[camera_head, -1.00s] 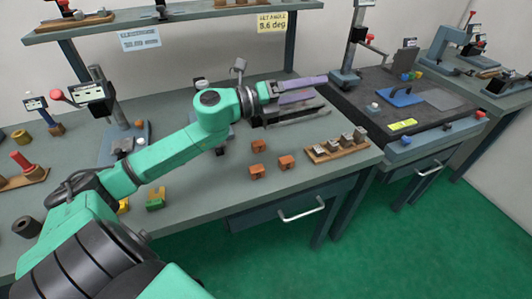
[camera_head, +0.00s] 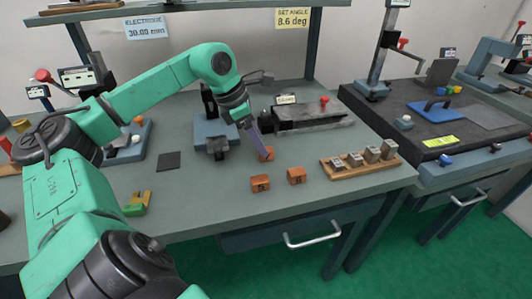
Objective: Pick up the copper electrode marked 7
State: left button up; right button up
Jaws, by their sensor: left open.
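Three copper-orange electrode blocks lie on the grey bench: a rear one (camera_head: 268,152), a front left one (camera_head: 260,184) and a front right one (camera_head: 297,176). The front blocks carry dark marks, too small to read surely, so I cannot tell which block is marked 7. My left gripper (camera_head: 262,152) points down at the rear block, its purple fingers partly hiding it. The gripper is open; I cannot tell if the fingers touch the block or straddle it. My right gripper is not in view.
A wooden rack (camera_head: 352,171) with several metal blocks stands right of the electrodes. A dark vise-like fixture (camera_head: 305,118) lies behind them, and a blue-grey chuck device (camera_head: 213,135) to the left. A yellow-green piece (camera_head: 137,203) sits near the front edge.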

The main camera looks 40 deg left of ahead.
aim_at(270, 157)
pick_arm(q)
jog(key=x, duration=0.3)
jog(key=shift+w+f+p, duration=0.25)
jog(key=shift+f+p, duration=0.05)
jog(key=shift+p, duration=0.1)
jog(key=shift+r, duration=0.1)
grip_shut()
